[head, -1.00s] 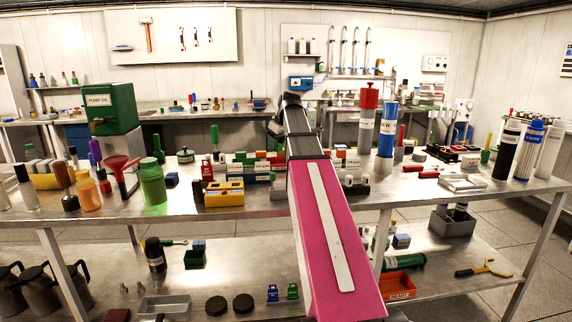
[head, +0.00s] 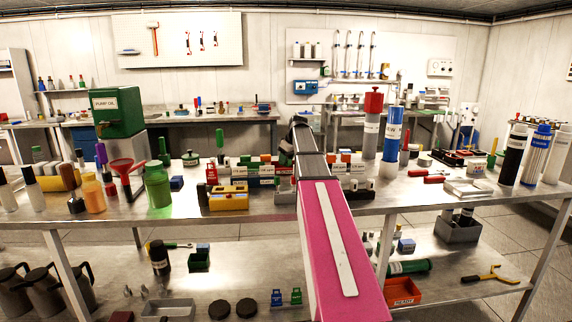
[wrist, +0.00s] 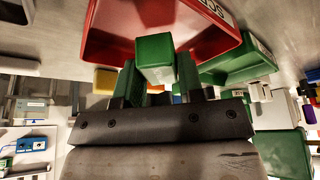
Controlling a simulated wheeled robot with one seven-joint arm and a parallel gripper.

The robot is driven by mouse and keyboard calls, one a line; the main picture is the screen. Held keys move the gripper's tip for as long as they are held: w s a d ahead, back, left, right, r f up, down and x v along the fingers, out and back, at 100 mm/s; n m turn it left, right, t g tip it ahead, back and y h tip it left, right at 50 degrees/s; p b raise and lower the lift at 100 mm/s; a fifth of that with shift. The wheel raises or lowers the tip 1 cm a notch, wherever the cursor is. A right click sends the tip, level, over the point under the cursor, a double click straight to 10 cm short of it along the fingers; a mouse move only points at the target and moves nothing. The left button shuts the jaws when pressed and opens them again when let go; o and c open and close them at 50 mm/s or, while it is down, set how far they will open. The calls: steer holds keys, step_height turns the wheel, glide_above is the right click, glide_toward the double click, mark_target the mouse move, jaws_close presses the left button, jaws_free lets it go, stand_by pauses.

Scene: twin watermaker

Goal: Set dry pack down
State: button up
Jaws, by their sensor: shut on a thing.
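My gripper (wrist: 157,78) shows in the wrist view and is shut on a small green block-shaped pack (wrist: 155,50), which I take to be the dry pack. The pack stands out past the fingers, in front of a red tray (wrist: 105,35) with a white label. I cannot tell whether the pack touches the tray or the surface. In the head view my pink arm reaches over the middle of the bench (head: 400,199); the gripper and pack cannot be made out there.
A green tray (wrist: 228,68) lies beside the red one in the wrist view. In the head view, a yellow box (head: 229,197) and labelled boxes stand left of my arm. Red-topped (head: 372,120) and blue (head: 391,132) cylinders stand to its right. Bare bench lies near the front edge.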

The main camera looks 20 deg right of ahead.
steer(key=shift+f, duration=1)
steer(key=shift+f, duration=0.15)
steer(key=o, duration=1)
steer(key=v, duration=1.2)
steer(key=shift+s, duration=0.1)
